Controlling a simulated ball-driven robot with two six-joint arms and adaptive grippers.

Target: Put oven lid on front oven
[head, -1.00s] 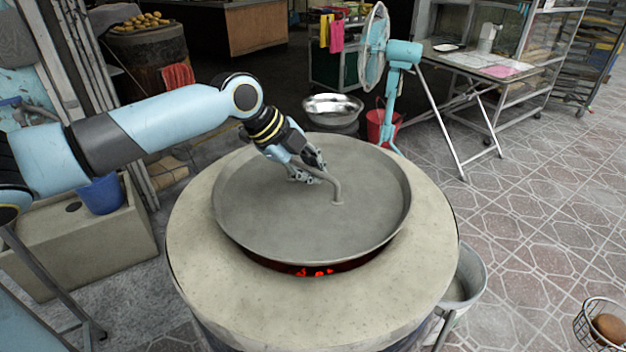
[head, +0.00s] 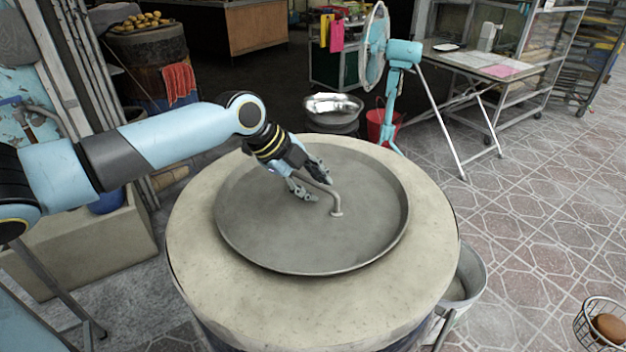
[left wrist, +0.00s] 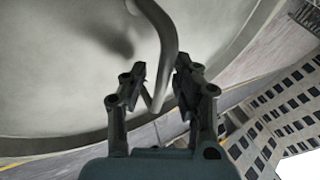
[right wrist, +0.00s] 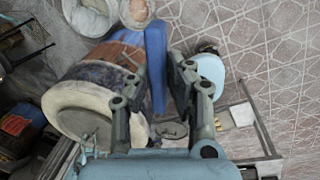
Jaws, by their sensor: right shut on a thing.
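The oven lid (head: 265,225) is a round grey metal disc with a bent metal handle (head: 337,205). It lies on the pale, round top (head: 230,295) of the front barrel oven, covering its mouth. My left gripper (head: 318,186) is over the lid at the handle. In the left wrist view its fingers (left wrist: 160,78) are spread on both sides of the handle (left wrist: 166,45), with gaps beside it. My right gripper (right wrist: 157,80) shows only in the right wrist view, its fingers on a blue bar-like thing (right wrist: 155,45).
A teal fan (head: 390,80) and a steel bowl (head: 333,105) stand behind the oven. A grey bucket (head: 465,280) is close at its right. A wire basket (head: 603,325) is on the floor at far right. Tiled floor on the right is mostly clear.

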